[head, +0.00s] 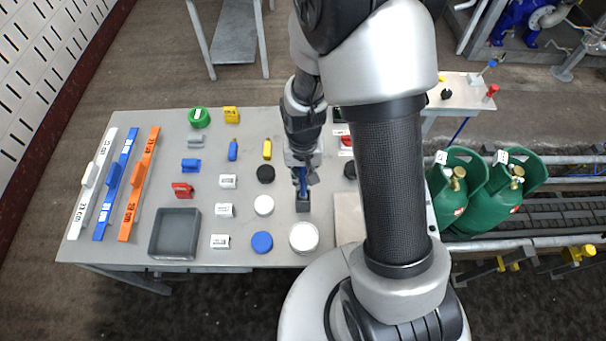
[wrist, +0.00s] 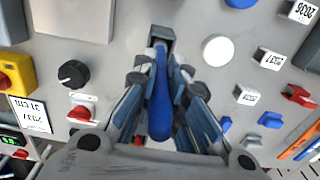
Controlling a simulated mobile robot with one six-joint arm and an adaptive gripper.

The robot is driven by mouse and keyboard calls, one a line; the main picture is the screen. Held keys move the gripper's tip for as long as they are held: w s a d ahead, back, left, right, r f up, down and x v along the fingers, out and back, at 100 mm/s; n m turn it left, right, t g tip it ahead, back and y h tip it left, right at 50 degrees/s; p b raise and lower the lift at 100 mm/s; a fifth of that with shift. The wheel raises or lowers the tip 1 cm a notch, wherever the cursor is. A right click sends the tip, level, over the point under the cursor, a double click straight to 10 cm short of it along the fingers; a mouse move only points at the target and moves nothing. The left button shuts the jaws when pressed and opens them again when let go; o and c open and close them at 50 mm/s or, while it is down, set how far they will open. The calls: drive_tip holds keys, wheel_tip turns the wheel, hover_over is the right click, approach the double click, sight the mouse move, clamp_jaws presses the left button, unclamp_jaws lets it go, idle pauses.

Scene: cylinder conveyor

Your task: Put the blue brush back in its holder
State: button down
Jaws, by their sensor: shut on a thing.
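My gripper (head: 304,178) points down over the right-middle part of the grey table. In the wrist view, its fingers (wrist: 162,72) are closed around the blue brush (wrist: 158,112), with the thick blue handle toward the camera. A thin part of the brush (head: 303,188) shows below the fingers in the head view. The small dark grey holder (head: 303,207) stands directly below; it also shows in the wrist view (wrist: 167,36). The brush's far end meets the holder's opening. How deep it sits inside cannot be told.
A white round lid (head: 304,237), a white disc (head: 264,205) and a black disc (head: 265,174) stand close by. A grey tray (head: 175,233) and long coloured bars lie left. In the wrist view, a black knob (wrist: 73,74) and red button (wrist: 80,114) are near the fingers.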

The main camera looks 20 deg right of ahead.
drive_tip(key=shift+f+b, duration=0.55)
drive_tip(key=shift+f, duration=0.2)
idle(0.3)
drive_tip(key=c, duration=1.6)
unclamp_jaws()
drive_tip(key=shift+o, duration=0.2)
wheel_tip(320, 180, up, 12)
drive_tip(key=shift+r, duration=0.1)
drive_tip(key=shift+r, duration=0.15)
drive_tip(key=s+r+n+t+b, duration=0.3)
drive_tip(key=s+r+t, duration=0.1)
drive_tip(key=s+r, duration=0.8)
drive_tip(key=s, duration=0.3)
drive_tip(key=shift+r+n+t, duration=0.3)
